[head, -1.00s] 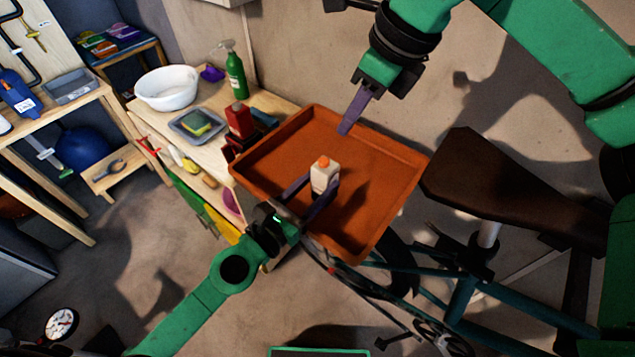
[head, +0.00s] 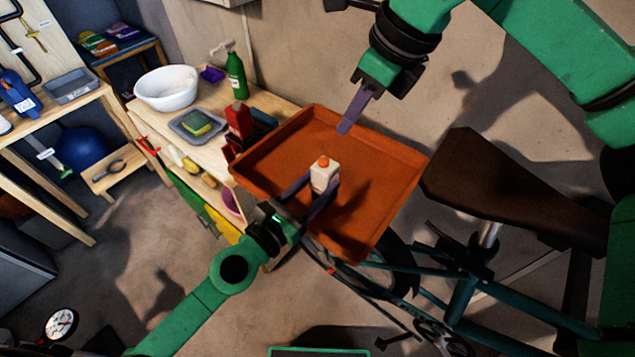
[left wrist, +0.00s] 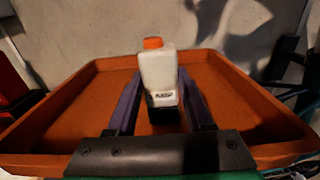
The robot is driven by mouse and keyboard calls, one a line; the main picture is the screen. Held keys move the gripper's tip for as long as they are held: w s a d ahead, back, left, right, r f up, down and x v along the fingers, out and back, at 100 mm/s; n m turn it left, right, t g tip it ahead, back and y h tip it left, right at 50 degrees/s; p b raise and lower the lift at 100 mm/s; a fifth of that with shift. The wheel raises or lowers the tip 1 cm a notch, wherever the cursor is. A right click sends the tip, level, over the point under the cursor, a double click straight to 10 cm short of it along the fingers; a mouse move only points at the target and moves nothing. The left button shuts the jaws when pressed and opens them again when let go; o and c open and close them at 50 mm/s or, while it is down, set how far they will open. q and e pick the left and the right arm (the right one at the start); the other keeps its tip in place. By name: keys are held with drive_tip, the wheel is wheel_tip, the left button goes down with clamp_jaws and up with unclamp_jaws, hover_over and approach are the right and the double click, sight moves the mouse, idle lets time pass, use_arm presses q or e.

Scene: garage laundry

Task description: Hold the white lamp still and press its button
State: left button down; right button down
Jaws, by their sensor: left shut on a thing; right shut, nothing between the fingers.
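The white lamp (head: 324,177) is a small upright block with an orange button (head: 323,161) on top. It stands in the orange tray (head: 270,160). My left gripper (head: 322,190) is shut on the lamp, one finger on each side. In the left wrist view the lamp (left wrist: 158,78) is between the two purple fingers, with a small dark label low on its front and the orange button (left wrist: 153,43) on top. My right gripper (head: 349,120) is shut and empty above the tray's far edge, up and to the right of the lamp, apart from it.
A wooden bench (head: 160,118) to the left holds a white bowl (head: 167,88), a grey dish with a sponge (head: 197,123), a green bottle (head: 235,74) and a red item (head: 239,119). A bicycle with a brown saddle (head: 500,185) stands at right. Most of the tray is clear.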

drive_tip(key=m, duration=0.1)
drive_tip(key=m+t+y, duration=0.3)
drive_tip(key=m+y, duration=0.1)
drive_tip(key=m, duration=0.4)
hover_over(329, 168)
wheel_tip(329, 168, down, 7)
drive_tip(key=shift+r, duration=0.1)
idle(1.6)
drive_tip(key=shift+f, duration=0.45)
